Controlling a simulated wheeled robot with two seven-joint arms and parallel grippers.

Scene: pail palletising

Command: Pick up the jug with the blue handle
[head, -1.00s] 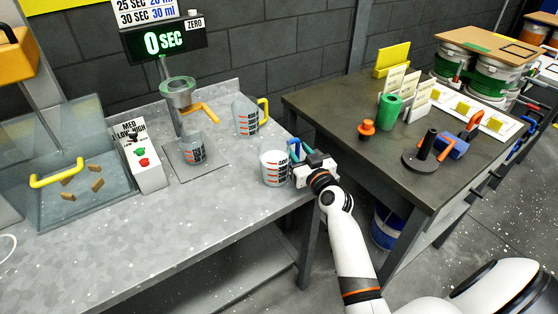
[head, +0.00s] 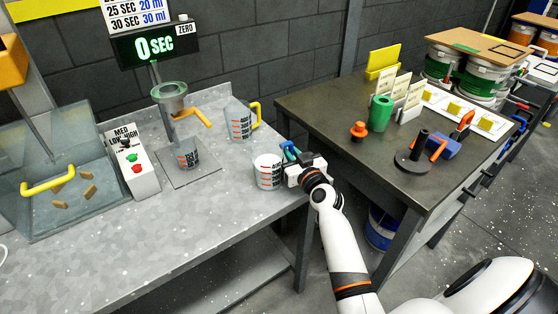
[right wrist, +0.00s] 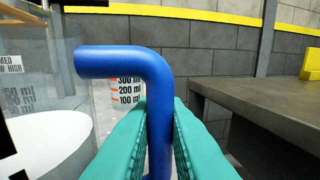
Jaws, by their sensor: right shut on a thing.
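The jug with the blue handle (head: 268,172) is a clear measuring jug with white contents and dark and orange markings. It stands upright near the front right part of the grey bench (head: 165,245). My right gripper (head: 288,150) is at the jug's right side, shut on its handle. In the right wrist view the blue handle (right wrist: 125,62) runs down between my teal fingers (right wrist: 160,130), and the jug's clear wall (right wrist: 45,85) fills the left side. I cannot tell whether the jug's base touches the bench. My left gripper is not in view.
A yellow-handled jug (head: 238,122) stands behind on the bench. Another clear jug (head: 187,153) stands under the funnel (head: 170,95). A switch box (head: 132,165) is further left. The dark table (head: 345,125) to the right holds a green cup (head: 380,113) and tools.

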